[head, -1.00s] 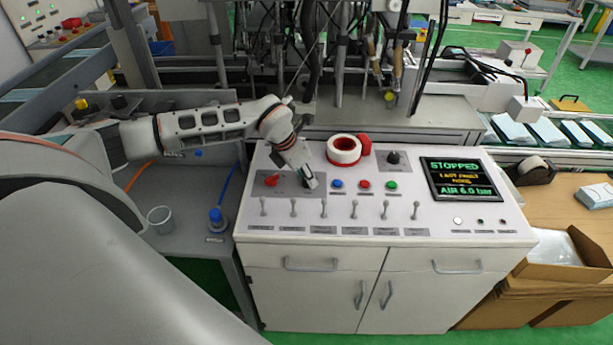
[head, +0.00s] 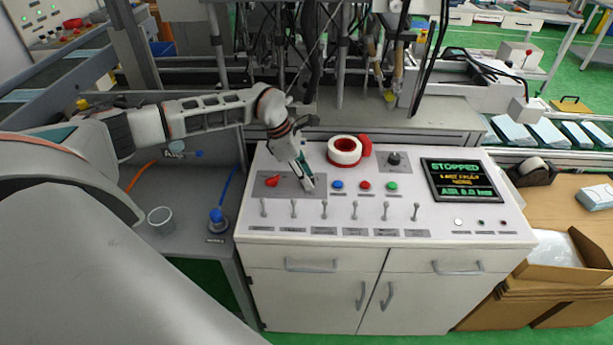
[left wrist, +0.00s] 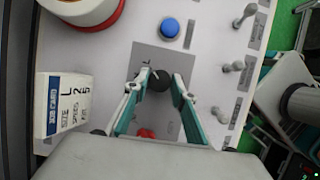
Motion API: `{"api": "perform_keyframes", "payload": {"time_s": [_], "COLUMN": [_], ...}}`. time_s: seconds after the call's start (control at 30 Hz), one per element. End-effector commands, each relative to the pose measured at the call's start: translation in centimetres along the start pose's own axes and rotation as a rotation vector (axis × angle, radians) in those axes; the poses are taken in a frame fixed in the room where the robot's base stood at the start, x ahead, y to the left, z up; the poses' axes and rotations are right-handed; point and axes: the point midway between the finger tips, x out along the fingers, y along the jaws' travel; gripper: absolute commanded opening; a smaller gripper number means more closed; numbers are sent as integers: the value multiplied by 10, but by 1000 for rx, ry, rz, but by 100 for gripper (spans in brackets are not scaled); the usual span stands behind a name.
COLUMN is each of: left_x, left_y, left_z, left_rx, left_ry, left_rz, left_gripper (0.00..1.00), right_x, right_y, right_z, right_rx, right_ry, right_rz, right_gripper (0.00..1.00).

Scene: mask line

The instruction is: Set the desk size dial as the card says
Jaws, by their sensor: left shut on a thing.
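My left gripper (head: 307,184) reaches down onto the grey plate at the left of the white desk (head: 450,213). In the left wrist view its two fingers (left wrist: 157,90) are shut around a small black dial (left wrist: 159,79). The dial sits on the grey plate (left wrist: 145,56); I cannot read its setting. In the head view the gripper hides it. A white job card (left wrist: 66,112) with a blue edge shows at left in the left wrist view. It reads size L and speed 2; its third line is unclear.
A red knob (head: 272,181) is left of the gripper, a blue button (head: 338,185) right of it. Several toggle levers (head: 324,209) line the front. A tape roll (head: 344,150), another black dial (head: 393,158) and a screen reading STOPPED (head: 460,180) are further right.

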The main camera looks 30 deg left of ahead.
Motion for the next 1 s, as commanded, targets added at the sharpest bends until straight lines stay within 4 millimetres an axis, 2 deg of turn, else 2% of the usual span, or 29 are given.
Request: {"api": "perform_keyframes", "payload": {"time_s": [0.5,0.53,0.6,1.0], "left_x": [-1,-1,-1,-5], "left_y": [1,1,1,1], "left_z": [1,1,1,0], "left_rx": [24,24,24,22], "left_ry": [-2,-2,-2,0], "left_rz": [-7,-7,-7,-7], "left_gripper": [4,28,41,41], "right_x": [0,0,0,0], "right_y": [0,0,0,1], "right_z": [1,1,2,3], "right_rx": [0,0,0,-4], "right_ry": [-2,-2,-3,-5], "right_rz": [0,0,0,1], "right_gripper": [0,0,0,0]}}
